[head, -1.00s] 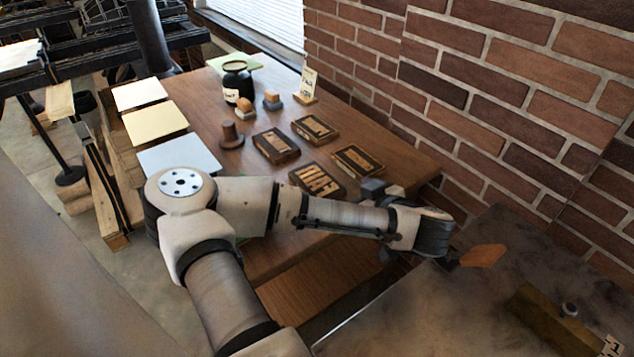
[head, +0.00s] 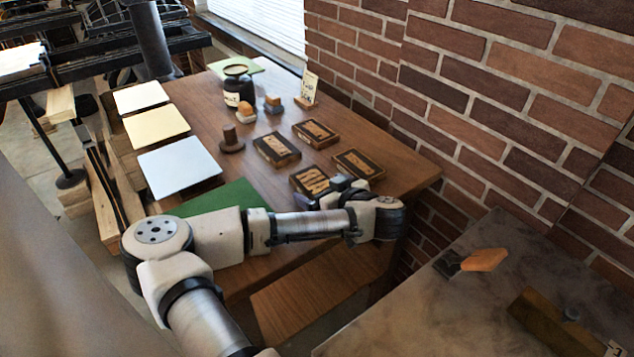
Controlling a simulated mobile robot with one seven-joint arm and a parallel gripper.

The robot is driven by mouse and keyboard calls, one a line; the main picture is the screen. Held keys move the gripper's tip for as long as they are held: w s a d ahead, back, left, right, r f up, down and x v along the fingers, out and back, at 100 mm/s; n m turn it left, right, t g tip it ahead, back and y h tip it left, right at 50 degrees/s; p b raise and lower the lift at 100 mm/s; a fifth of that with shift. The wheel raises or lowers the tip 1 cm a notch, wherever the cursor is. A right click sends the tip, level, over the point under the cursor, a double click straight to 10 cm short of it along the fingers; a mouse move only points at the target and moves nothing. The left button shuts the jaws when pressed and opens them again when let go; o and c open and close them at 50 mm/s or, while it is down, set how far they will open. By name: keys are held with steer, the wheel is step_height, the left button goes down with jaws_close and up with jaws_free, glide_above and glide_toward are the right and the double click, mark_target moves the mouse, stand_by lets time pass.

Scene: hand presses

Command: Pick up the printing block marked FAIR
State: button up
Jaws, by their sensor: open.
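Several dark printing blocks with pale raised letters lie on the wooden table. The near-left block (head: 308,180) seems to be the one marked FAIR, though its letters are small and its near edge is partly hidden by my gripper. The other blocks are a far-left one (head: 277,149), a far-right one (head: 315,133) and a near-right one (head: 358,164); I cannot read their letters. My gripper (head: 322,193) is open at the near side of the near-left block, close to it. I cannot tell whether they touch.
White, cream and bluish sheets (head: 180,166) and a green mat (head: 222,199) lie left. A dark round-based stamp (head: 230,140), a black jar (head: 238,88) and two small orange-topped pieces (head: 246,111) stand behind. A brick wall (head: 480,90) bounds the right; a grey bench (head: 450,310) is nearer.

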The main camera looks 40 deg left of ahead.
steer(key=shift+w+a+f, duration=0.1)
steer(key=shift+a+f, duration=0.05)
steer(key=c, duration=1.3)
